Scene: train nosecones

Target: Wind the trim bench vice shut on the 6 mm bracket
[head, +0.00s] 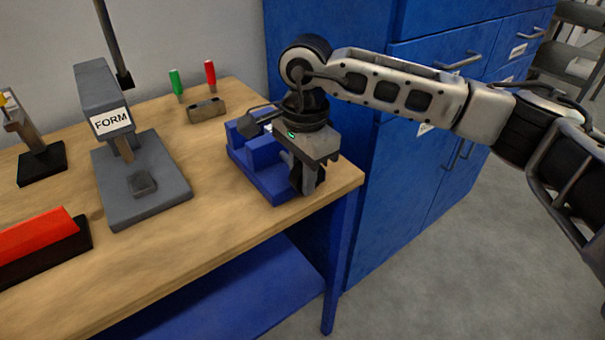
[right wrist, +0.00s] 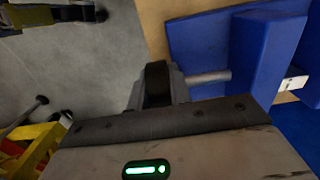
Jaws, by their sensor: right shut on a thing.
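The blue bench vice (head: 255,160) stands at the right end of the wooden bench, partly hidden behind my right gripper and forearm. My right gripper (head: 306,178) points down at the vice's outer end, shut on the vice handle. In the right wrist view its fingers (right wrist: 158,86) close around a dark part at the end of a grey screw rod (right wrist: 210,77), which runs into the blue vice body (right wrist: 265,50). A small pale metal piece (right wrist: 292,83) shows beside the blue jaw, perhaps the bracket; its fit between the jaws cannot be told. My left gripper is out of view.
A grey press labelled FORM (head: 140,185) stands left of the vice. A grey metal block (head: 206,109) and green (head: 176,82) and red (head: 210,74) handled tools are behind. Blue cabinets (head: 400,190) stand close on the right. The bench front edge is near.

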